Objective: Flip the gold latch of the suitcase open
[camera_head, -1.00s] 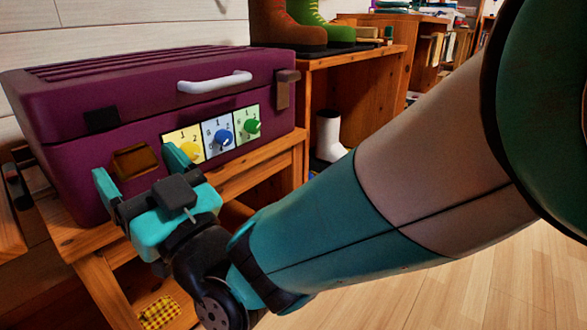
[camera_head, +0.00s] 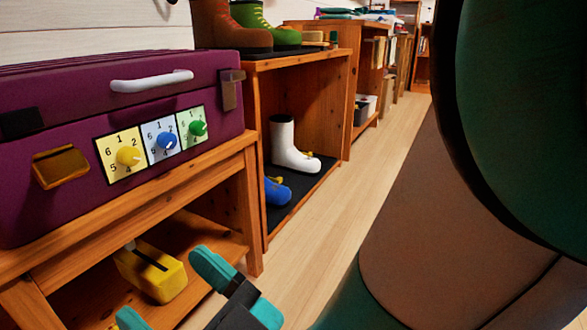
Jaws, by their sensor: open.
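The purple suitcase (camera_head: 75,100) stands closed on a wooden bench at the left, cut off by the left edge of the picture. Its gold latch (camera_head: 60,167) is on the front face, left of the number dials; I cannot tell whether it is flipped. My gripper (camera_head: 172,292) is at the bottom of the picture, open and empty. Its teal fingers are spread, and the left one is partly cut off. It is below and to the right of the latch, apart from the suitcase.
Yellow, blue and green dials (camera_head: 152,146) sit on the suitcase front, with a white handle (camera_head: 152,81) above. A yellow object (camera_head: 152,272) lies on the lower shelf behind my gripper. A shoe rack (camera_head: 258,150) stands at right; beyond is clear floor (camera_head: 355,190).

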